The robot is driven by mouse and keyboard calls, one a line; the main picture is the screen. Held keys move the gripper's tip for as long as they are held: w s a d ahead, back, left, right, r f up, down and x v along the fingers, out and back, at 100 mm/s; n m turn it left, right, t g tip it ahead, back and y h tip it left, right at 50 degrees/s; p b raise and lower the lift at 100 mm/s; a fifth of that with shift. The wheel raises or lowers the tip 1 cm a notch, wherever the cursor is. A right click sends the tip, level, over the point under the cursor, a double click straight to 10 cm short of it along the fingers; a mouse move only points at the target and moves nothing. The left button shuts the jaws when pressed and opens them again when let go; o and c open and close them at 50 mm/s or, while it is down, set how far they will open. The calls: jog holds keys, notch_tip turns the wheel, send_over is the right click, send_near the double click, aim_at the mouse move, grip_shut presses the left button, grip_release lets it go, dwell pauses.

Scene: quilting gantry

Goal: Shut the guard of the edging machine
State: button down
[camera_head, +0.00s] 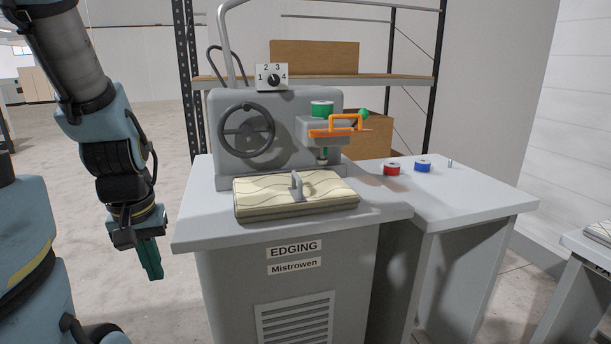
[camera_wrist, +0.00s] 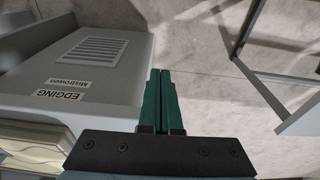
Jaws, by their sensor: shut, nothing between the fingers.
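The grey edging machine (camera_head: 290,110) stands on a cabinet labelled EDGING Mistrowen. An orange frame (camera_head: 335,126), which looks like its guard, sits at the machine head on the right, with a green ball (camera_head: 363,115) at its right end. I cannot tell clearly whether it is open or shut. My gripper (camera_head: 154,272) hangs to the left of the cabinet, below the tabletop level, apart from the machine. In the wrist view its green fingers (camera_wrist: 160,85) are shut and empty, pointing past the cabinet's side (camera_wrist: 95,58).
A cream quilted pad (camera_head: 270,197) with a grey handle lies in front of the machine. A red spool (camera_head: 391,168) and a blue spool (camera_head: 423,166) stand on the right tabletop (camera_head: 470,190). A shelf rack (camera_head: 400,80) stands behind. Floor at left is clear.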

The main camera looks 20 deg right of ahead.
jog(key=w+d+r+p, duration=0.2)
jog(key=w+d+r, duration=0.6)
jog(key=d+r, duration=0.25)
jog(key=w+d+r+p, duration=0.1)
jog(key=w+d+r, duration=0.75)
jog(key=d, duration=0.35)
jog(key=s+d+r+p, duration=0.1)
jog(key=s+d+r, duration=0.3)
jog(key=d+r, duration=0.6)
jog(key=s+d+r+p, duration=0.2)
jog(key=s+d+r, duration=0.2)
jog(key=d+r, duration=0.6)
jog(key=shift+w+a+f+b, duration=0.15)
jog(key=shift+f+b, duration=0.1)
jog(key=shift+f, duration=3.1)
jog(key=shift+s+a+f+b, duration=0.1)
jog(key=shift+f+b, duration=0.15)
jog(key=shift+f, duration=3.05)
jog(key=shift+f, duration=0.1)
jog(key=shift+s+f+b, duration=0.2)
jog(key=shift+s+b, duration=0.05)
jog(key=shift+b, duration=0.45)
